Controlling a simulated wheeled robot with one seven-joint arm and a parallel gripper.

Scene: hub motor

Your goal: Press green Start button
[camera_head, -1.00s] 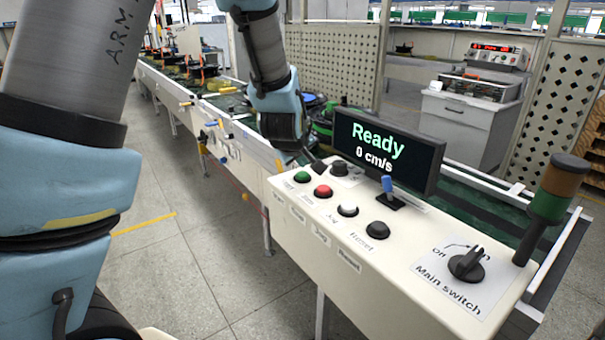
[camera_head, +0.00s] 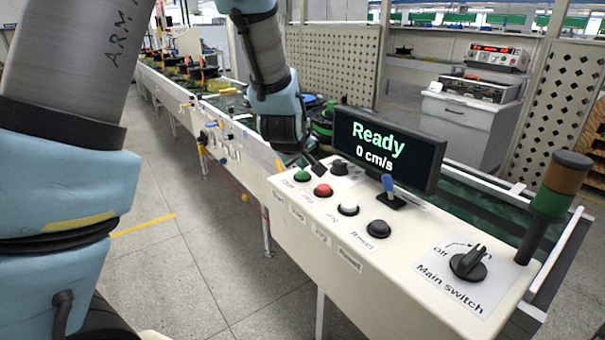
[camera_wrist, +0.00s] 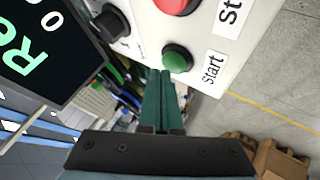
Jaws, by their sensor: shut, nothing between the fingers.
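The green Start button (camera_head: 302,174) is at the far left end of the white control panel (camera_head: 283,208), in the head view. In the wrist view the green button (camera_wrist: 177,58) is at the upper middle, beside its "Start" label (camera_wrist: 213,69). My gripper (camera_wrist: 166,74) is shut and empty, its green fingers pointing toward the panel edge just beside the button. From this view I cannot tell whether the fingertips touch anything. In the head view my gripper is mostly hidden behind the arm's end, close to the button.
A red button (camera_head: 322,190), white button (camera_head: 348,208) and black button (camera_head: 378,229) line the panel. A black knob (camera_head: 339,167) and a display (camera_head: 387,148) reading "Ready 0 cm/s" stand behind. The main switch (camera_head: 468,262) and a signal lamp (camera_head: 548,200) are at right.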

